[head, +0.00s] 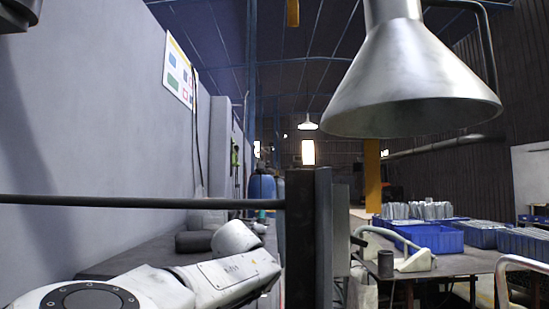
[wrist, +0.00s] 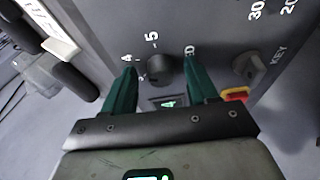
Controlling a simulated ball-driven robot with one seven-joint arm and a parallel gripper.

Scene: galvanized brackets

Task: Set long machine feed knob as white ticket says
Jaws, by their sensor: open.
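In the wrist view a round black knob (wrist: 160,70) sits on a grey panel (wrist: 190,22) with printed numbers around it. A 4 and a 5 are legible; the mark on the right is partly covered. I cannot make out the knob's pointer. My gripper (wrist: 161,74) is open, its two green fingers on either side of the knob, apparently apart from it. A small dark window (wrist: 167,103) with a green character shows below the knob, between the fingers. I cannot identify a white ticket in either view. The knob and gripper do not show in the head view.
Right of the knob are a key switch (wrist: 249,67) marked KEY and a red and yellow part (wrist: 236,94). A dark rounded bar (wrist: 74,81) lies left. In the head view a metal lamp shade (head: 412,85) hangs close; blue bins (head: 432,238) stand on a table at right.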

